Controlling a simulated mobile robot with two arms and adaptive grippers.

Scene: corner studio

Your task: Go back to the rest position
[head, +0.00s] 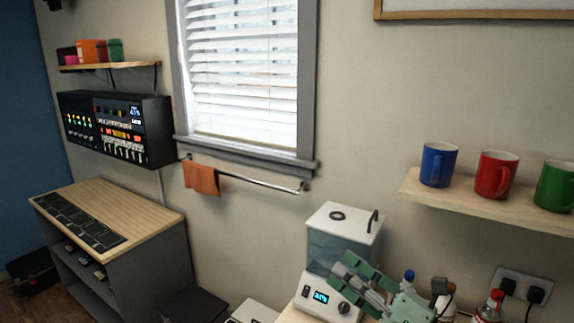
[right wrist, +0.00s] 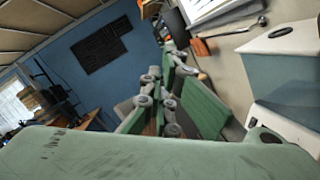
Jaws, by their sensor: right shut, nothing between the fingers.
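My right gripper (head: 352,277) is at the lower middle of the head view, in front of a white appliance with a clear tank (head: 338,245). Its green fingers are shut with nothing held, and it points up and to the left. In the right wrist view the fingers (right wrist: 170,88) show in the middle, and a green part of my arm fills the bottom. The white appliance is also at the right of that view (right wrist: 290,42). My left gripper is in neither view.
Bottles (head: 495,304) stand close right of my right arm, below wall sockets (head: 521,285). A wall shelf (head: 490,207) holds blue, red and green mugs. A rail with an orange towel (head: 201,178) is under the window. A wood-topped cabinet (head: 140,211) stands left.

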